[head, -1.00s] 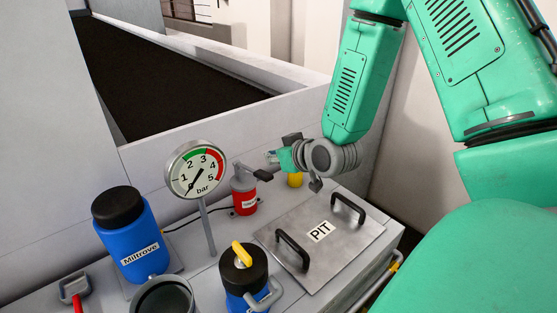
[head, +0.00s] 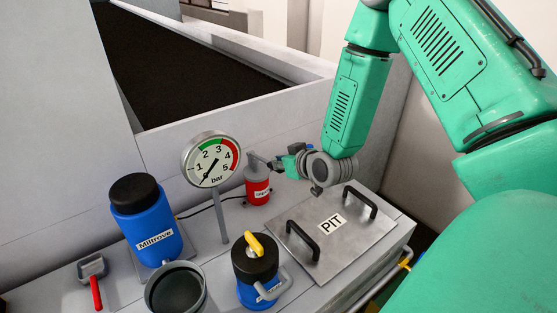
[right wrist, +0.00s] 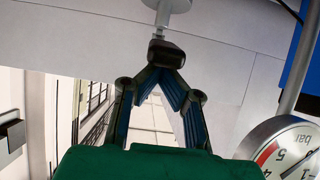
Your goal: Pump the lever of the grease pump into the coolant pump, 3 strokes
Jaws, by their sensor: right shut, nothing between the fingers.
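The grease pump seems to be the small red can (head: 257,190) with a grey top behind the pit cover; its label is too small to read. Its lever (head: 253,158) slants right from the top toward my right gripper (head: 280,165). In the right wrist view the lever's dark end knob (right wrist: 167,51) is right at my right fingertips (right wrist: 167,73), which meet with nothing held between them. Whether they touch the knob I cannot tell. I cannot identify the coolant pump for sure. My left gripper is out of view.
A pressure gauge (head: 211,160) on a post stands left of the red can. A PIT cover (head: 325,250) with two black handles lies in front. A blue Miltrove bottle (head: 148,225), a blue can (head: 262,285), a dark cup (head: 178,288) and a red-handled tool (head: 96,290) stand nearby.

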